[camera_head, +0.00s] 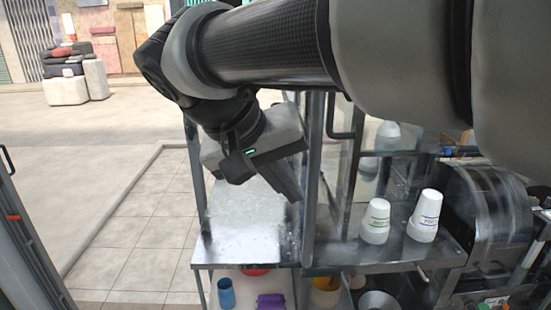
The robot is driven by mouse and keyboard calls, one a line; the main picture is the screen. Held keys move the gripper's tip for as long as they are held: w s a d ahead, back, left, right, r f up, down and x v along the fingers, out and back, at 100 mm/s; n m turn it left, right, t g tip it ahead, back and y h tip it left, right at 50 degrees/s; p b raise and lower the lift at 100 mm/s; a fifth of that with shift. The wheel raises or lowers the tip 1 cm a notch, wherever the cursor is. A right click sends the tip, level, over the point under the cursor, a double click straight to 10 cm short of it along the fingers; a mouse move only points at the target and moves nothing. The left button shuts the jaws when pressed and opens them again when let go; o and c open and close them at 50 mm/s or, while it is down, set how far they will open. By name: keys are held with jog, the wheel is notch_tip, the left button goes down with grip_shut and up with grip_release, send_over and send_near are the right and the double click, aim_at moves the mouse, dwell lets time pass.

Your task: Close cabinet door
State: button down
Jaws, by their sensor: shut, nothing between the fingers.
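A glazed, metal-framed panel with a dark handle (332,118) stands upright behind my gripper's right side and looks like a cabinet door; my arm hides its top. A second framed panel with a dark handle (8,162) slants in at the left edge, mostly cut off. I cannot tell for sure which is the task's door. My gripper (292,190) is shut and empty, pointing down and right above the metal counter (235,245), beside an upright post (312,170). I cannot tell whether it touches the post.
Two white cups (376,222) (425,216) stand upside down on the right counter, beside a dark machine (487,210). A blue cup (226,293) and a purple item (271,301) sit on the shelf below. Tiled floor at left is clear.

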jog(key=w+d+f, duration=0.4)
jog(key=d+f, duration=0.3)
jog(key=shift+w+d, duration=0.15)
jog(key=shift+d, duration=0.25)
jog(key=shift+f, duration=0.1)
